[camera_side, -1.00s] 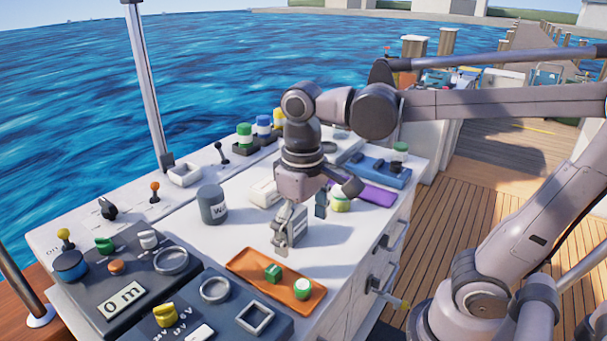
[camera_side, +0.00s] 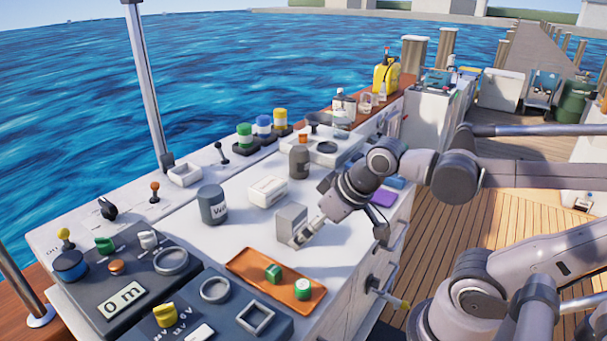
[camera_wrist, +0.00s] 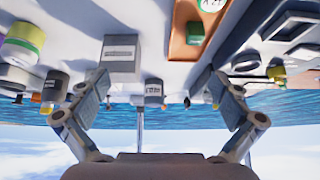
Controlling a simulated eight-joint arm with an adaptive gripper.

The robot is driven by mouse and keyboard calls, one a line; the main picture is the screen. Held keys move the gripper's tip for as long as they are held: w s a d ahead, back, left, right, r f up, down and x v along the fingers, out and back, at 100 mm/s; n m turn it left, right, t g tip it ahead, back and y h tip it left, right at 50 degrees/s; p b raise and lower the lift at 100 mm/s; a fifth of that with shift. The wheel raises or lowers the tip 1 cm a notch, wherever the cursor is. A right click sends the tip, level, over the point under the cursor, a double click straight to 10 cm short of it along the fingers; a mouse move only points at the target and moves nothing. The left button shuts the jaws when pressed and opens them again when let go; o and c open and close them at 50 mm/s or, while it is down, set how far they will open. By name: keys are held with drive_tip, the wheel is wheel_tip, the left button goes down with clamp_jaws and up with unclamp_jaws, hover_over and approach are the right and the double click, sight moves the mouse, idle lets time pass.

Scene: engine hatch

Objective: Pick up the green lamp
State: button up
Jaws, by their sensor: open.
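Three banded lamps stand in a row at the back of the white console. The green lamp (camera_side: 244,134) is at the left of the row, with the blue lamp (camera_side: 264,126) and yellow lamp (camera_side: 280,121) to its right. A green-and-white round piece (camera_side: 303,288) also lies on the orange tray; it shows at the top of the wrist view (camera_wrist: 212,4). My gripper (camera_side: 340,234) is open and tilted, near the grey box (camera_side: 291,222) and well away from the green lamp. In the wrist view my gripper (camera_wrist: 165,88) has its fingers wide apart with nothing held.
The orange tray (camera_side: 246,263) also holds a green cube (camera_side: 273,272). A labelled grey jar (camera_side: 212,205), a white box (camera_side: 267,191) and a dark bottle (camera_side: 299,161) stand on the worktop. Dark control panels fill the front left. The wrist picture is upside down.

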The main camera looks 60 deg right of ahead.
drive_tip(key=shift+d+f, duration=0.2)
drive_tip(key=shift+f, duration=0.05)
drive_tip(key=shift+t, duration=0.3)
drive_tip(key=shift+c, duration=0.6)
drive_tip(key=c, duration=1.2)
drive_tip(key=r+m+g, duration=0.1)
drive_tip(key=m+g, duration=0.4)
drive_tip(key=g, duration=0.2)
hover_over(303, 285)
drive_tip(key=shift+f, duration=5.2)
